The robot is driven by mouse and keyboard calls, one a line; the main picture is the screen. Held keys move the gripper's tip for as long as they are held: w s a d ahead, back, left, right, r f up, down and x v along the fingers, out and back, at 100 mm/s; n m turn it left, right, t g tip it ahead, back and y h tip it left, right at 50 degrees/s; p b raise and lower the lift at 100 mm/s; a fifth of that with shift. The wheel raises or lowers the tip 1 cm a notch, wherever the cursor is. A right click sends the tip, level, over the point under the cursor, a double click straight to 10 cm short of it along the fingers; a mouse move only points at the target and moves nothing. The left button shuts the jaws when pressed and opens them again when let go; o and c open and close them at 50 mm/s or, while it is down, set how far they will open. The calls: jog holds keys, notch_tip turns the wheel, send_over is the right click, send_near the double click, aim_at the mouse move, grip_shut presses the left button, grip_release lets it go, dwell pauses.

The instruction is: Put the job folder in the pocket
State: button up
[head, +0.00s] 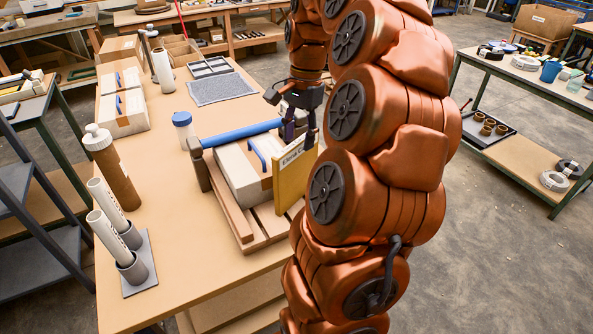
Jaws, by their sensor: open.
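A yellow panel (290,182) with a white label along its top, which looks like the job folder, stands upright at the right side of a wooden rack (262,238) on the workbench. Its right part is hidden behind my arm. My gripper (290,122) is open, just above the panel's top edge, with its fingers pointing down. I cannot tell whether a finger touches the panel. A white and brown box (237,176) with a blue strap lies in the rack left of the panel. I cannot make out a pocket for certain.
A blue roll (241,133) lies across the back of the rack. A blue-lidded jar (183,130), a brown bottle (110,165) and white tubes (110,235) stand to the left. A grey mat (221,89) lies behind. The bench's front part is clear.

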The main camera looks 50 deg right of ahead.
aim_at(296, 154)
jog(key=shift+a+f+p, duration=0.25)
jog(key=shift+f+p, duration=0.6)
jog(key=shift+f, duration=0.4)
jog(key=shift+a+f+p, duration=0.2)
jog(key=shift+f+p, duration=0.1)
jog(key=shift+f, duration=1)
jog(key=shift+w, duration=0.1)
grip_shut()
